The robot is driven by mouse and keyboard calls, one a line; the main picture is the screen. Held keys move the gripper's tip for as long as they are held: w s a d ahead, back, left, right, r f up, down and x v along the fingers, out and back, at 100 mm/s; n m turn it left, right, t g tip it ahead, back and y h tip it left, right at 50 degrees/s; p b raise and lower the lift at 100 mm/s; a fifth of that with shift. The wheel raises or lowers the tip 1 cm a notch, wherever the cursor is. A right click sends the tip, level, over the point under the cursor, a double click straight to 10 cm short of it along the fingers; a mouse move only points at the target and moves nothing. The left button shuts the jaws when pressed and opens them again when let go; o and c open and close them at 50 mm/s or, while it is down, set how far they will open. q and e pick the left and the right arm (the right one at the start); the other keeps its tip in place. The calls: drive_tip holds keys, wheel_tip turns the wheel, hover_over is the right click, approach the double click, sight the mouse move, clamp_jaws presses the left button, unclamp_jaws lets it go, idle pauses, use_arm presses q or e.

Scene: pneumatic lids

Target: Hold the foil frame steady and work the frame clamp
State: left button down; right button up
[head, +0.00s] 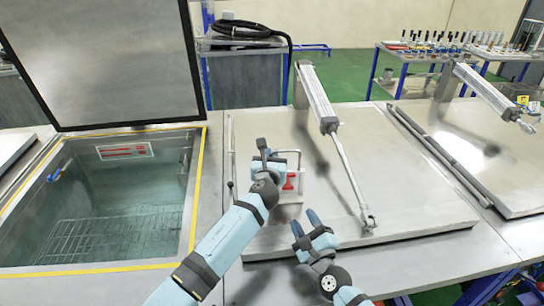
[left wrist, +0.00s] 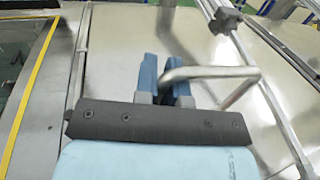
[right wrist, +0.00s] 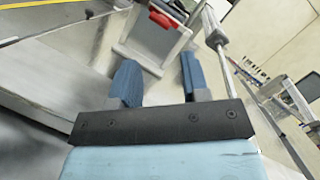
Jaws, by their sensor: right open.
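The foil frame, a pale metal frame (head: 299,168) with a bent rod, stands on the flat steel lid in the head view. The red frame clamp (head: 291,181) is at its lower part. The frame (right wrist: 148,45) and red clamp (right wrist: 163,17) also show beyond my right fingers in the right wrist view. My left gripper (head: 265,154) is at the frame's left side. In the left wrist view its blue fingers (left wrist: 164,82) are closed around the rod (left wrist: 215,72). My right gripper (head: 306,223) is open and empty, in front of the frame and apart from it.
An open tank (head: 125,210) with a raised lid (head: 105,60) lies left. A pneumatic cylinder (head: 317,97) and its rod (head: 350,180) slant over the steel lid (head: 410,200), right of both grippers. A tool bench (head: 450,52) stands behind.

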drive_tip(key=shift+w+r, duration=0.1)
drive_tip(key=shift+r, duration=0.15)
drive_tip(key=c, duration=0.6)
drive_tip(key=r+n, duration=0.1)
drive_tip(key=r, duration=0.1)
drive_tip(key=w+r+n+t+y, duration=0.1)
drive_tip(key=r, duration=0.1)
drive_tip(key=w+d+r+n+t, duration=0.1)
drive_tip(key=r+n, duration=0.1)
drive_tip(key=shift+w+d, duration=0.1)
drive_tip(key=shift+w, duration=0.1)
clamp_jaws()
drive_tip(key=a+r+n+g+y, duration=0.1)
drive_tip(key=r+n+g+y, duration=0.45)
drive_tip(key=n, duration=0.45)
drive_tip(key=s+a+r+n+g+y, duration=0.1)
drive_tip(key=r+n+g+y, duration=0.5)
drive_tip(key=n, duration=0.5)
drive_tip(key=a+r+n+g+y, duration=0.15)
drive_tip(key=n+g+y, duration=0.25)
drive_tip(key=n+g, duration=0.5)
drive_tip(key=w+d+f+n+h, duration=0.3)
drive_tip(key=w+d+n+h, duration=0.4)
drive_tip(key=h, duration=0.8)
drive_tip(key=shift+d+f+n, duration=0.15)
drive_tip(key=shift+d+n, duration=0.35)
drive_tip(key=shift+n, duration=0.5)
drive_tip(key=shift+t+h, duration=0.25)
